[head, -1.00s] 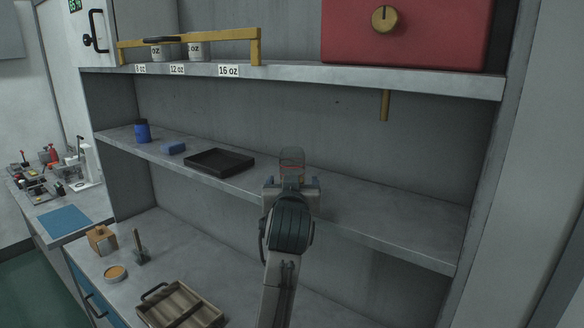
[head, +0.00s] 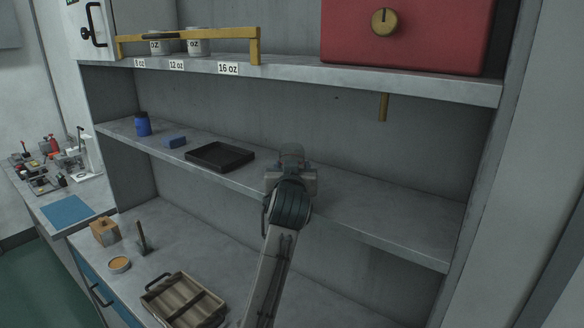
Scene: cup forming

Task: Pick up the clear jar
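The clear jar (head: 291,152) is on the middle shelf, right of the black tray. Only its upper part shows; its lower part is hidden behind my gripper. My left gripper (head: 291,172) is in front of the jar at the shelf's front edge, seen from behind, with the arm rising from the bottom of the head view. Its fingers are mostly hidden by its own body, so I cannot tell whether they touch the jar or are open or shut. My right gripper is not in view.
The black tray (head: 220,157), a blue sponge-like block (head: 174,141) and a blue container (head: 143,124) stand left on the middle shelf (head: 380,208). A wooden crate (head: 184,301) lies below. The upper shelf carries a red machine (head: 406,35). Shelf space right of the gripper is clear.

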